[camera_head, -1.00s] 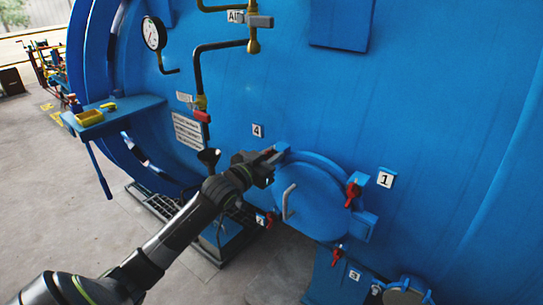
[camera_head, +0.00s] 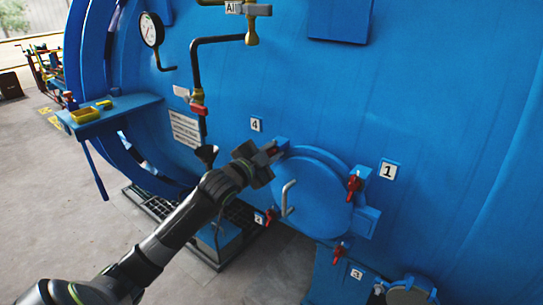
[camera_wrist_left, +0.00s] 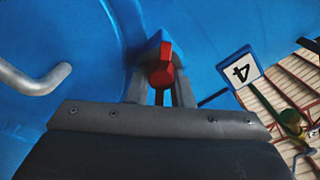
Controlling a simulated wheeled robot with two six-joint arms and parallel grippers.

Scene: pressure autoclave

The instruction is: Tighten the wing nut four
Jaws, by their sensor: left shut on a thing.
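The round blue hatch (camera_head: 318,205) with a bent grey handle (camera_head: 288,198) is on the side of the blue vessel. Wing nut four, red (camera_wrist_left: 161,68), sits at the hatch's upper left edge near the "4" plate (camera_head: 256,124). My left gripper (camera_head: 270,152) is at that nut; in the left wrist view its fingers (camera_wrist_left: 160,92) are closed on the red nut. The nut is mostly hidden in the head view. Other red wing nuts are near plate 1 (camera_head: 354,185), plate 3 (camera_head: 341,251) and at the hatch's lower left (camera_head: 269,216). My right gripper is not in view.
Black pipework with a red-handled valve (camera_head: 199,110) and a pressure gauge (camera_head: 151,30) are up and left of the hatch. A blue shelf (camera_head: 110,112) with yellow items juts out at left. A smaller round port (camera_head: 408,292) is at bottom right.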

